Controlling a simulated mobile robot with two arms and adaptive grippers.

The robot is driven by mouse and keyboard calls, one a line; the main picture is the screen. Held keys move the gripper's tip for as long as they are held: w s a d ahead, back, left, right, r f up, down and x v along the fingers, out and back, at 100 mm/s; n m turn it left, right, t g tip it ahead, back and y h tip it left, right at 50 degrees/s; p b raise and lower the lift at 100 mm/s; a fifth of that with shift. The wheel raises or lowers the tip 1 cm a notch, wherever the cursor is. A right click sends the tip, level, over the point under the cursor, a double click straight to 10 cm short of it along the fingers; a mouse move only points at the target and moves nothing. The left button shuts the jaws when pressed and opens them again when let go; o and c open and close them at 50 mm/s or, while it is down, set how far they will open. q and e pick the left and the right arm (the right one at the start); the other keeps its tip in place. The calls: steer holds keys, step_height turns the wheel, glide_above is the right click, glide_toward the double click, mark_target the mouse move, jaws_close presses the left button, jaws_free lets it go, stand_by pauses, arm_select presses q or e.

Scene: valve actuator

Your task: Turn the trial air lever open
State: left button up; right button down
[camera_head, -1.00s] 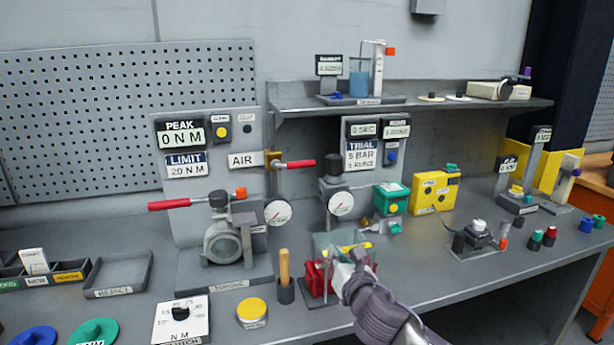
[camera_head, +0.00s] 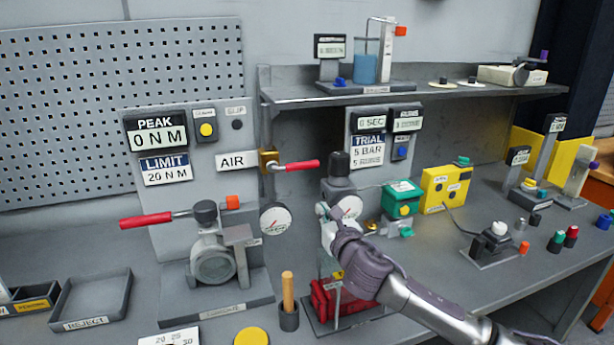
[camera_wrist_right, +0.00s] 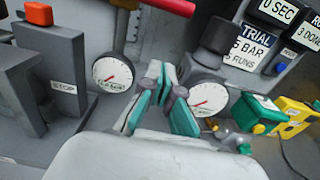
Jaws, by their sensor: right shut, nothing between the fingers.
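The trial air lever has a red handle (camera_head: 300,166) on a brass valve (camera_head: 267,162), just right of the AIR sign (camera_head: 237,161). The handle lies nearly level and points right. In the right wrist view the red handle (camera_wrist_right: 172,6) crosses the top edge, beyond my fingertips. My right gripper (camera_head: 323,212) is below the handle and apart from it, in front of the right pressure gauge. In the right wrist view its teal-padded fingers (camera_wrist_right: 166,85) are shut with nothing held. My left gripper is not in view.
Two round gauges (camera_head: 276,221) (camera_wrist_right: 205,97) flank my right fingertips. The torque rig's red lever (camera_head: 146,220) is at left. A red vise (camera_head: 338,302) and a wooden-handled tool (camera_head: 287,290) stand below. The shelf (camera_head: 420,94) is above right.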

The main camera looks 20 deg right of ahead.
mark_target(293, 166)
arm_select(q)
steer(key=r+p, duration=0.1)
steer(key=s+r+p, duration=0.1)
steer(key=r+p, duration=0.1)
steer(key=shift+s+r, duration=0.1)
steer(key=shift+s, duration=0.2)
arm_select(e)
steer(key=w+r, duration=0.4)
steer(key=w, duration=0.5)
steer(key=shift+w+a, duration=0.2)
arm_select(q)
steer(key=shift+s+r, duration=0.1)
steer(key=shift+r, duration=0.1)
arm_select(e)
steer(key=shift+r, duration=0.1)
